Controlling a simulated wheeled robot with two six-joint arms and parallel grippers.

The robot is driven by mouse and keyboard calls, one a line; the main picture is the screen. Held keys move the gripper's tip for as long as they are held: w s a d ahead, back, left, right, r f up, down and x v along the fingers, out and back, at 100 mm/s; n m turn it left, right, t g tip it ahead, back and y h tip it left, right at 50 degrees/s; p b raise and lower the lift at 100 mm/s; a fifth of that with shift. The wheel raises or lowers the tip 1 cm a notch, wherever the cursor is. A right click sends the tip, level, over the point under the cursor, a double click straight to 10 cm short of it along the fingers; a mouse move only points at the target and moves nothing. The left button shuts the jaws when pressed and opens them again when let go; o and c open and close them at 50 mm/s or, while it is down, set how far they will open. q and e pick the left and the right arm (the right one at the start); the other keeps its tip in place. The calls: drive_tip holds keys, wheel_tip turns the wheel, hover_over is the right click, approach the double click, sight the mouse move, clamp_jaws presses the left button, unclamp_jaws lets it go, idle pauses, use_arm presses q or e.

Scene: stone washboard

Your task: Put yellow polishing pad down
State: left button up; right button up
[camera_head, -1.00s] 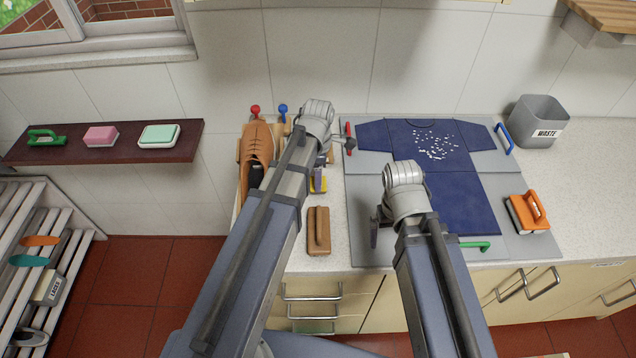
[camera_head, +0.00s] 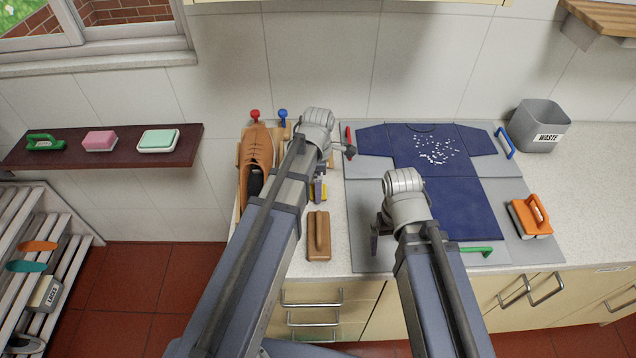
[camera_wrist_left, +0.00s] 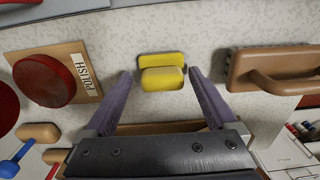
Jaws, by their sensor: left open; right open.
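The yellow polishing pad (camera_head: 318,194) rests on the counter, partly hidden by my left gripper in the head view. In the left wrist view the yellow pad (camera_wrist_left: 162,78) shows whole, with a flat base and a raised block. My left gripper (camera_wrist_left: 160,76) is open, its two fingertips apart on either side of the pad with gaps showing. I cannot tell its exact height over the counter. My right gripper (camera_head: 377,236) is open and empty over the left front part of the grey board; its fingers are partly hidden.
A brown handled block (camera_head: 318,240) lies just in front of the pad. A POLISH plate with a red round pad (camera_wrist_left: 45,80) lies beside it. A brown shoe (camera_head: 256,150) stands left. A blue shirt (camera_head: 465,205) covers the board. An orange brush (camera_head: 530,215) is right.

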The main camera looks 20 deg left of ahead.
use_arm(q)
drive_tip(key=shift+r, duration=0.15)
use_arm(e)
drive_tip(key=shift+r, duration=0.1)
use_arm(q)
wheel_tip(320, 180, up, 12)
drive_tip(key=p, duration=1.2)
use_arm(e)
wheel_tip(320, 180, up, 12)
use_arm(q)
wheel_tip(320, 180, down, 12)
drive_tip(key=b, duration=1.2)
use_arm(e)
wheel_tip(320, 180, down, 12)
drive_tip(key=shift+f, duration=0.1)
use_arm(q)
drive_tip(key=shift+r, duration=0.1)
use_arm(e)
drive_tip(key=shift+r, duration=0.2)
